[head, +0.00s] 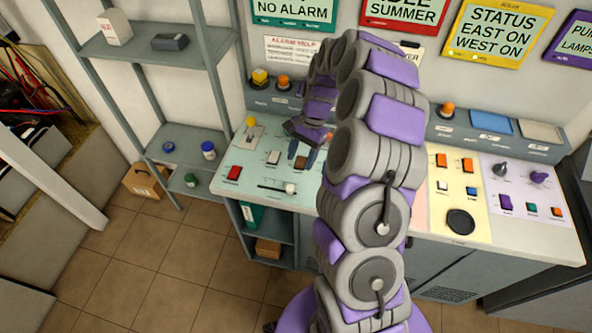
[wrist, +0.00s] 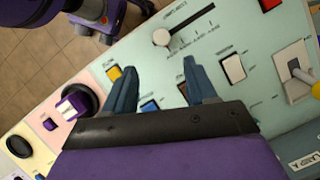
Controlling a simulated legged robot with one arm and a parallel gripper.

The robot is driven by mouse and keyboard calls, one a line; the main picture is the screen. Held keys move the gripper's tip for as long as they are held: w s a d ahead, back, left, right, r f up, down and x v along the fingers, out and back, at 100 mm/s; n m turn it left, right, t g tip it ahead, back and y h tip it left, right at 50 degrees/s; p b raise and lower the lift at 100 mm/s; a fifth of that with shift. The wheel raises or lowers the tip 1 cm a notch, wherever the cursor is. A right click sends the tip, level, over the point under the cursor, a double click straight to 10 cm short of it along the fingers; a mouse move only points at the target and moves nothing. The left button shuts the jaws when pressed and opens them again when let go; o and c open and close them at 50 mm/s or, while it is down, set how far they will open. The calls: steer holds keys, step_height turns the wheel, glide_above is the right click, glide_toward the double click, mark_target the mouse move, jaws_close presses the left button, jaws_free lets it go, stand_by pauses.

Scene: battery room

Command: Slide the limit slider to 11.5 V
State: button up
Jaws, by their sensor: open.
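The limit slider is a dark slot in the pale green panel with a round white knob (head: 290,188). In the head view the knob is at the slot's right end, near the panel's front edge. In the wrist view the knob (wrist: 161,38) is at the slot's left end, beyond my fingertips. The scale print beside the slot is too small to read. My gripper (head: 302,155) is above the green panel, behind the slider as the head view shows it. Its two blue fingers (wrist: 160,75) are apart with nothing between them, and do not touch the knob.
A white rocker switch (wrist: 232,68) and a red switch (head: 233,173) are near the slider. A yellow-knobbed lever (head: 251,123) stands at the panel's back left. A yellow button (wrist: 115,73) is beside one finger. Grey shelves (head: 150,50) stand left of the console.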

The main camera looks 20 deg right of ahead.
steer(key=v, duration=0.7)
steer(key=shift+p, duration=0.35)
